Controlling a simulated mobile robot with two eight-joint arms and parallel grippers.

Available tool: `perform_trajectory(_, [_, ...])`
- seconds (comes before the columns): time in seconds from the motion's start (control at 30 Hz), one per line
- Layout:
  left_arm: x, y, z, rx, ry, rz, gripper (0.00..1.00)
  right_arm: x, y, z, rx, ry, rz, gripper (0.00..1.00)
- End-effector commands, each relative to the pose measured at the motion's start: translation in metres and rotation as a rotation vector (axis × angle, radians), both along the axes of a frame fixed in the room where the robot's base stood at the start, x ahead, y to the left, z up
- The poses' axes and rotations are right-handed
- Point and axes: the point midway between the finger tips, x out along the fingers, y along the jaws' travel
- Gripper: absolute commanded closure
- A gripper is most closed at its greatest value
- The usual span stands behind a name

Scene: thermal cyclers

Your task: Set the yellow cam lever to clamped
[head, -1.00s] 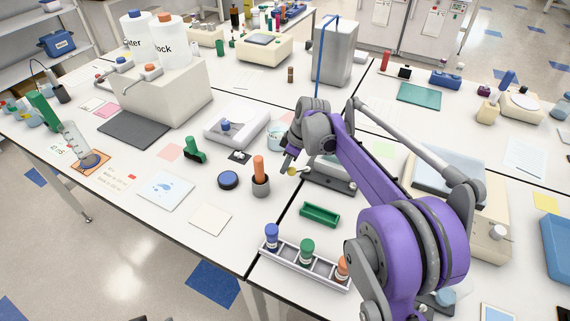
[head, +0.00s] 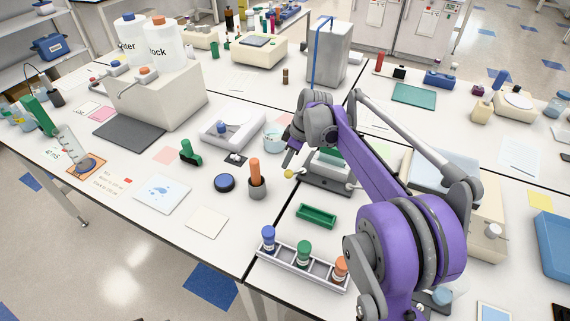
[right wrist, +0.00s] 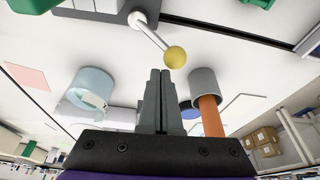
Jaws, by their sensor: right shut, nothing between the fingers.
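The yellow cam lever shows as a yellow ball knob (head: 289,174) on a short metal rod at the left end of a dark-based device (head: 328,184). In the right wrist view, the yellow knob (right wrist: 175,57) sits at the end of the rod, which runs from a pivot on the grey device. My right gripper (head: 287,161) is shut and empty, just above and behind the knob in the head view. In the right wrist view, its closed fingertips (right wrist: 160,74) lie close to the knob; I cannot tell whether they touch. Part of the device is hidden behind my right arm. My left gripper is not in view.
A grey cup (head: 257,186) with an orange-topped item stands left of the lever. A clear beaker (head: 272,139) stands behind it. A green tray (head: 317,215) and a rack of capped bottles (head: 300,268) are in front. Bare table lies between the cup and green tray.

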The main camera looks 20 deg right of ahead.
Motion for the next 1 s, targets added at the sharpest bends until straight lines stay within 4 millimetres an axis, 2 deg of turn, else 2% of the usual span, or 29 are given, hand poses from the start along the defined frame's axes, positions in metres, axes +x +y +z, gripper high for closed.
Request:
perform_trajectory(0.2, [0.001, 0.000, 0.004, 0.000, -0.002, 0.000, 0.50, -0.010, -0.010, 0.046, 0.001, 0.000, -0.001, 1.00])
perform_trajectory(0.4, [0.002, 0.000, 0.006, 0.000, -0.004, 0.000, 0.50, -0.016, -0.016, 0.074, 0.002, 0.000, -0.001, 1.00])
perform_trajectory(0.6, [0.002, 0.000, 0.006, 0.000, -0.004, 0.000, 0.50, -0.019, -0.018, 0.084, 0.001, 0.000, 0.000, 1.00])
perform_trajectory(1.0, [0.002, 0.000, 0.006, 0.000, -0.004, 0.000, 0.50, -0.019, -0.018, 0.084, 0.001, 0.000, 0.000, 1.00])
